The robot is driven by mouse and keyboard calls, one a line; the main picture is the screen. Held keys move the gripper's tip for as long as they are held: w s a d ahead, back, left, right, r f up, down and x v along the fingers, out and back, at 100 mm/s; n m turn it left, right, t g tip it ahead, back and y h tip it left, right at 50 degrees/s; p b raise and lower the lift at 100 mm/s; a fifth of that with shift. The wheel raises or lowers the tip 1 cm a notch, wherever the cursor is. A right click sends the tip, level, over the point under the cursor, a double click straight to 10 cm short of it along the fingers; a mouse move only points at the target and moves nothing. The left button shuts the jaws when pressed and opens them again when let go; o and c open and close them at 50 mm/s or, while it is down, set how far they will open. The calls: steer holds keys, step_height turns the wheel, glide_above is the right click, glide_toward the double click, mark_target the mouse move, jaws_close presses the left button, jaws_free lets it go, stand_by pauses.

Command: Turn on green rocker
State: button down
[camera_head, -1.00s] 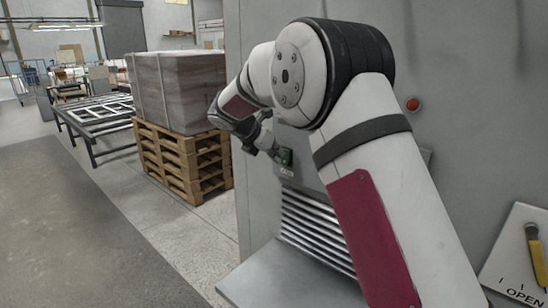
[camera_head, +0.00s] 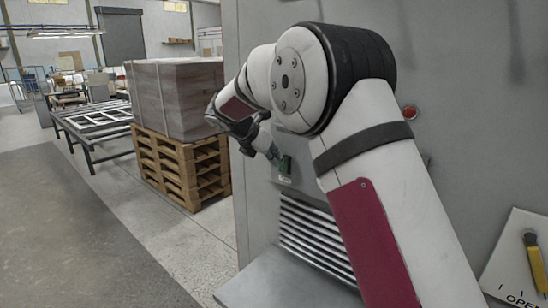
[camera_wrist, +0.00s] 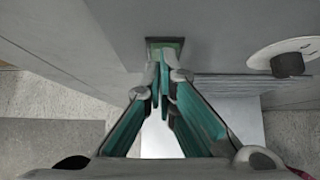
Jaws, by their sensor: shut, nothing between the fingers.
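The green rocker (camera_wrist: 165,43) sits in a dark square frame on the grey machine panel, at the top middle of the wrist view. In the head view the green rocker (camera_head: 286,165) shows small, just right of the fingertips. My gripper (camera_wrist: 160,74) is shut and empty, with its fingertips together just in front of the rocker's lower edge. My gripper (camera_head: 274,156) points at the rocker in the head view. The fingertips overlap the lower part of the frame, so I cannot tell if they touch. The rocker's tilt is unclear.
A round dial with a black knob (camera_wrist: 287,64) is right of the rocker. A red button (camera_head: 409,112) and a yellow handle (camera_head: 536,262) are on the machine. A louvred vent (camera_head: 318,232) lies below the rocker.

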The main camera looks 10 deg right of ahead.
steer(key=v, duration=1.3)
steer(key=shift+f+b, duration=0.2)
steer(key=shift+b, duration=0.25)
steer(key=shift+a, duration=0.1)
steer(key=s+d+r+m+y, duration=0.1)
steer(key=s+d+m, duration=0.1)
steer(key=s+m, duration=0.35)
steer(key=s+d+m+g+y, duration=0.1)
steer(key=s+d+m, duration=0.15)
steer(key=s, duration=0.55)
steer(key=s+d+r+m+y, duration=0.1)
steer(key=s+d+m, duration=0.2)
steer(key=s, duration=0.3)
steer(key=s+f+m+y, duration=0.2)
steer(key=s+f+m, duration=0.2)
steer(key=s+m, duration=0.3)
steer(key=s+f+m+t+y, duration=0.1)
steer(key=s+f+m+y, duration=0.1)
steer(key=s+m, duration=0.5)
steer(key=s+a+f, duration=0.1)
steer(key=s, duration=0.5)
steer(key=shift+f, duration=0.4)
